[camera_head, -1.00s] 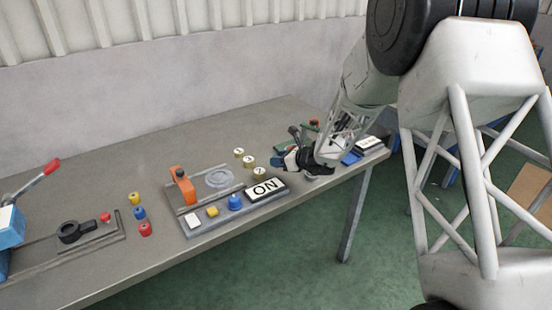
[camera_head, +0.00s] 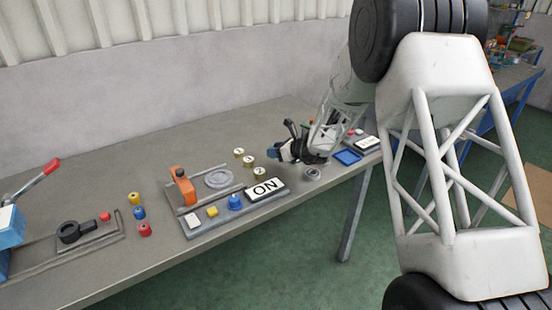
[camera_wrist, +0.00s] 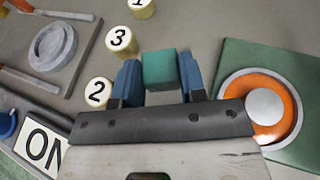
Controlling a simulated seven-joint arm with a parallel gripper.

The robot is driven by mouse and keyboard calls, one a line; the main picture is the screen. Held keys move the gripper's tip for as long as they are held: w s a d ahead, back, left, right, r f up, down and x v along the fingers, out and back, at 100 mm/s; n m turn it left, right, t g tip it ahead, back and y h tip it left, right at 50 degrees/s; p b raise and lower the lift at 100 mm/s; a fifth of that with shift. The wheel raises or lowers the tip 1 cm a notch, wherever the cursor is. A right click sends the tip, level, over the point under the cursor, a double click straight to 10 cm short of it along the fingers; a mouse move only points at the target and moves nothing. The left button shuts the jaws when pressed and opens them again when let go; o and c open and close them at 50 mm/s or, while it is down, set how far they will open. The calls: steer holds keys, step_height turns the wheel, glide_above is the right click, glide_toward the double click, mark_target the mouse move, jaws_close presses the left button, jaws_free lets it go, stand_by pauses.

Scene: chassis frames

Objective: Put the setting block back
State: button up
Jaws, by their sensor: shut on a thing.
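My gripper (camera_wrist: 160,80) is shut on a small teal block, taken to be the setting block (camera_wrist: 160,70), held between its two blue fingers in the wrist view. In the head view my gripper (camera_head: 278,154) is over the right part of the bench, just right of the numbered brass cylinders; the block cannot be made out there. In the wrist view a green plate (camera_wrist: 232,58) with an orange ring (camera_wrist: 291,90) and grey centre lies to the right. I cannot tell the block's exact height above the bench.
Brass cylinders (camera_wrist: 121,40) marked with numbers stand left of the block. An ON sign (camera_head: 266,188) sits on a grey panel with buttons.

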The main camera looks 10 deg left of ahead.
steer(key=shift+f, duration=1.7)
steer(key=shift+f, duration=0.1)
steer(key=o, duration=1.1)
steer(key=shift+d, duration=0.1)
steer(key=v, duration=1.2)
steer(key=shift+w, duration=0.1)
steer(key=shift+r, duration=0.25)
